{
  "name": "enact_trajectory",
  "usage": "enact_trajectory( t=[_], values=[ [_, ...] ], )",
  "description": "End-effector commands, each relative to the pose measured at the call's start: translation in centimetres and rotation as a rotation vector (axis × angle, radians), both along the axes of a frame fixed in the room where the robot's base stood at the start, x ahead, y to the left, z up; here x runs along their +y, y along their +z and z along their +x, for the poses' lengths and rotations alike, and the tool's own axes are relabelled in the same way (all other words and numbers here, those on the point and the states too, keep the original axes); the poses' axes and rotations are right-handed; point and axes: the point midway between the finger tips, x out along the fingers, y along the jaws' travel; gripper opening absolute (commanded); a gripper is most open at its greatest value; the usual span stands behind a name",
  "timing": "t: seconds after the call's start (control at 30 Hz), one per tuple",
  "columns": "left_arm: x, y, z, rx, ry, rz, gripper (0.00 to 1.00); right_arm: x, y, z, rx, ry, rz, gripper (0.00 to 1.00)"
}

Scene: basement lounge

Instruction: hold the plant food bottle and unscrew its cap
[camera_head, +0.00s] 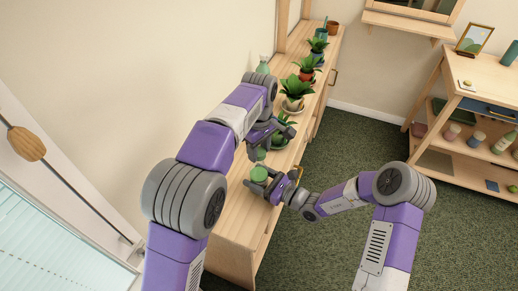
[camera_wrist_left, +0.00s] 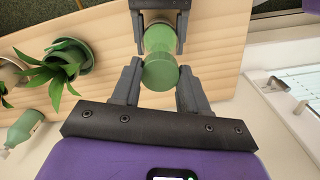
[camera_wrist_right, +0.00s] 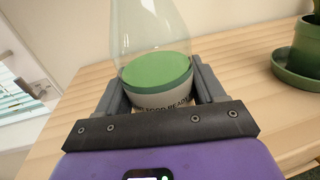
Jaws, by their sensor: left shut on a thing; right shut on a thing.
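The plant food bottle (camera_wrist_right: 160,98) is clear and tapering, with green contents and a pale label, upright over the wooden cabinet top. My right gripper (camera_head: 262,182) is shut around its lower body, one finger on each side in the right wrist view (camera_wrist_right: 162,88). The green cap (camera_wrist_left: 161,72) is between the fingers of my left gripper (camera_wrist_left: 160,85), which is shut on it from above. In the head view the cap (camera_head: 260,153) sits above the green contents (camera_head: 259,173). Whether the cap has turned or its thread is loose cannot be told.
Several potted plants, including one with a pale pot (camera_head: 292,104), line the cabinet top (camera_head: 235,215) beyond the grippers. A green saucer (camera_wrist_right: 297,78) is near the bottle. The wall is close on the left; open carpet (camera_head: 350,130) lies to the right.

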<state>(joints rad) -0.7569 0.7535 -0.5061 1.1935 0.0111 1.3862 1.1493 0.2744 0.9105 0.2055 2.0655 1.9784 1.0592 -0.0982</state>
Motion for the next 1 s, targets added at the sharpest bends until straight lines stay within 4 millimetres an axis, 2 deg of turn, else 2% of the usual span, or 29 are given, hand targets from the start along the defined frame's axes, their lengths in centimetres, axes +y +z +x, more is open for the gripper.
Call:
enact_trajectory(
  t=[0.13,0.4,0.67,0.7,0.9,1.0],
  values=[
    [0.0,0.4,0.0,-0.001,0.000,-0.001,0.07,0.0,0.0,0.0,0.000,0.000,0.000,0.00],
    [0.0,3.6,0.1,-0.002,0.001,-0.001,0.07,0.0,0.0,0.0,0.000,0.000,0.000,0.00],
    [0.0,4.0,0.0,0.001,0.001,0.001,0.07,0.0,0.0,0.0,0.000,0.000,0.000,0.00],
    [0.0,4.0,0.0,0.001,0.001,0.001,0.07,0.0,0.0,0.0,0.000,0.000,0.000,0.70],
    [0.0,4.0,0.0,0.000,0.000,0.000,0.07,0.0,0.0,0.0,0.000,0.000,0.000,0.98],
    [0.0,4.0,0.0,0.000,0.000,0.000,0.07,0.0,0.0,0.0,0.000,0.000,0.000,0.98]
  ],
)
